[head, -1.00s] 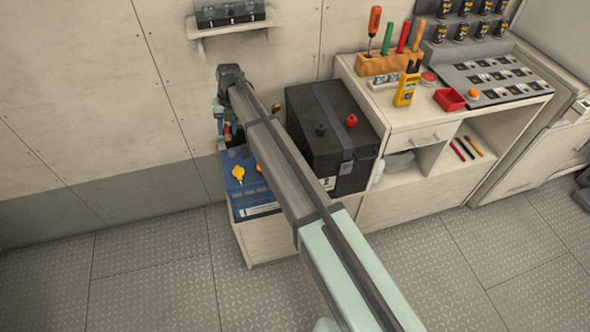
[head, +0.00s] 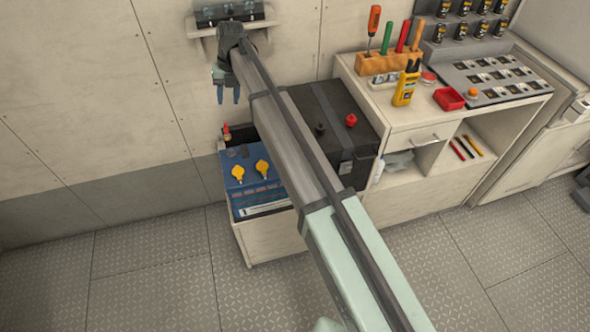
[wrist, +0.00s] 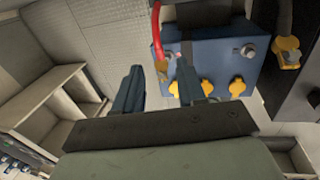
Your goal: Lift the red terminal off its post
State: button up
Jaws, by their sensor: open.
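The blue battery (head: 250,165) stands in a low bin beside the black box. In the wrist view the battery (wrist: 215,60) shows several yellow caps and a bare round post (wrist: 248,51). The red cable with its brass-coloured terminal (wrist: 161,64) is at the battery's left end. In the head view a small red part (head: 226,133) shows at the battery's back left. My gripper (head: 228,98) is open and empty, above that part. In the wrist view the terminal appears between the fingers of my gripper (wrist: 160,68); the right finger hides part of its surroundings.
A dark cable with a yellow clamp (wrist: 287,50) hangs at the battery's right. The black box (head: 325,120) with a red knob stands close on the right. A wall shelf (head: 262,24) is near my wrist. The workbench (head: 400,112) holds tools; floor in front is clear.

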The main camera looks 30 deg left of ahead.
jog(key=s+d+f+m, duration=0.2)
jog(key=d+f+m, duration=0.1)
jog(key=d, duration=0.6)
jog(key=s+d+f+m+h, duration=0.1)
jog(key=s+d+f+m, duration=0.1)
jog(key=d+f, duration=0.4)
jog(key=s+d+f+m, duration=0.2)
jog(key=d+f+m, duration=0.2)
jog(key=d, duration=0.8)
jog(key=shift+s+f+h, duration=0.15)
jog(key=shift+f+h, duration=0.25)
notch_tip(320, 180, up, 16)
jog(key=m+y, duration=0.2)
jog(key=m, duration=2.6)
send_over(225, 124)
jog(key=w+d, duration=0.2)
jog(key=x, duration=1.4)
jog(key=shift+w+f, duration=0.15)
jog(key=shift+w, duration=0.05)
